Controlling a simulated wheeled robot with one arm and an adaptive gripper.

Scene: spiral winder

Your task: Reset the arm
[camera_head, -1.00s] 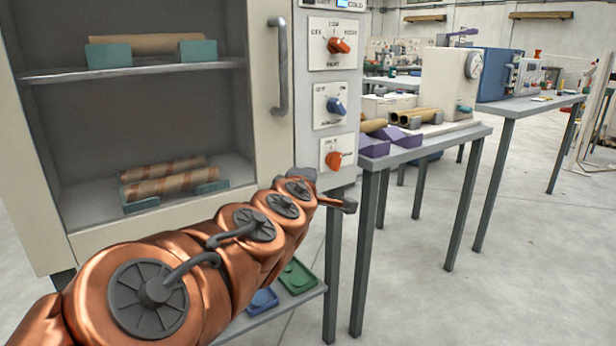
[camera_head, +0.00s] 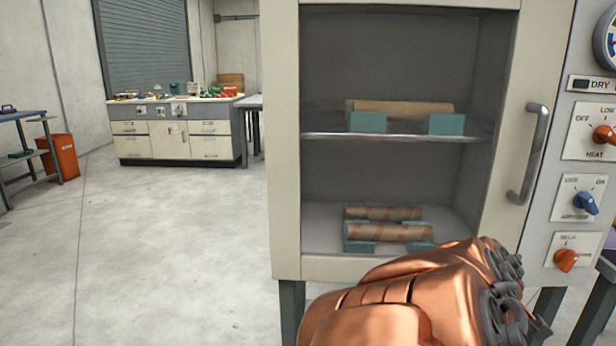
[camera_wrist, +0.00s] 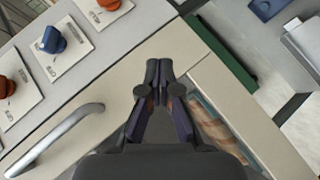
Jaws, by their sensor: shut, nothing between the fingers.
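My arm, in copper-coloured links, reaches in front of the lower right of the cabinet (camera_head: 288,150) in the head view. The gripper itself is out of sight there, hidden past the arm. In the wrist view my gripper (camera_wrist: 160,68) is shut and empty, its dark fingertips together. It is in front of the cabinet door frame (camera_wrist: 205,75), between the grey door handle (camera_wrist: 55,140) and the window. I cannot tell the gap to the door.
The cabinet holds a plain tube (camera_head: 400,107) on the upper shelf and striped tubes (camera_head: 390,232) below. Its panel has an orange heat knob (camera_head: 605,134), a blue knob (camera_head: 586,203) and another orange knob (camera_head: 566,260). Open floor (camera_head: 170,240) lies left, before a workbench (camera_head: 180,140) and orange bin (camera_head: 60,158).

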